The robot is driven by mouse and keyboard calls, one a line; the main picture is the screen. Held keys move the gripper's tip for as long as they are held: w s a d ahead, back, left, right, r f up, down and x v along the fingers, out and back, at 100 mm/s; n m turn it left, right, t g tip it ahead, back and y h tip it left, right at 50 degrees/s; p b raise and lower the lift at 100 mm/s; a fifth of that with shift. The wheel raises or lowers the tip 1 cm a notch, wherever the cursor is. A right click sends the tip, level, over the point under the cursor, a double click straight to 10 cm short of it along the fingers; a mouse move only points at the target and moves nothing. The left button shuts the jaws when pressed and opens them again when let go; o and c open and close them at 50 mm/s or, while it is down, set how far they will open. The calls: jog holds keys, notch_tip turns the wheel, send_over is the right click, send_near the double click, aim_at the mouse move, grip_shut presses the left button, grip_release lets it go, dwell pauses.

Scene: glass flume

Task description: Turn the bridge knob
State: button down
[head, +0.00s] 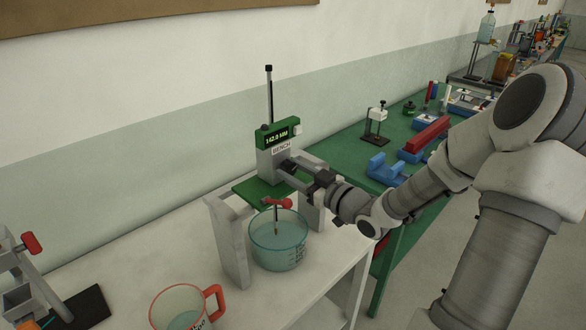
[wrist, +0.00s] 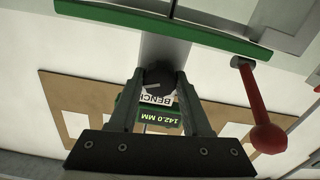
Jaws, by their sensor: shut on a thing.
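A grey and green gauge (head: 274,155) stands on a green plate (head: 262,192) bridging two white supports. Its green display reads 142.0 MM, above a label reading BENCH, and a dark rod (head: 269,90) rises from its top. In the wrist view a dark round knob (wrist: 158,70) sits between my fingertips, on the grey column. My gripper (wrist: 159,80) is shut on this knob; its fingers touch both sides. In the head view my gripper (head: 291,168) reaches the gauge's front from the right and hides the knob.
A red-ended lever (head: 284,203) sticks out at the plate's front edge, and shows close beside my gripper in the wrist view (wrist: 265,128). A glass beaker of liquid (head: 279,252) stands below. A red-handled jug (head: 184,309) is at front left. A green bench with several devices lies right.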

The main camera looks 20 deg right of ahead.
jog(key=shift+r+m+p, duration=0.25)
jog(key=shift+m+p, duration=0.7)
jog(key=shift+m, duration=0.05)
jog(key=shift+f+m+p, duration=0.25)
jog(key=shift+m+p, duration=0.35)
jog(key=shift+m, duration=0.4)
jog(key=shift+c, duration=1.8)
grip_release()
jog(key=b+v, duration=0.1)
jog(key=v, duration=1.6)
jog(key=shift+s, duration=0.25)
jog(key=shift+d, duration=0.1)
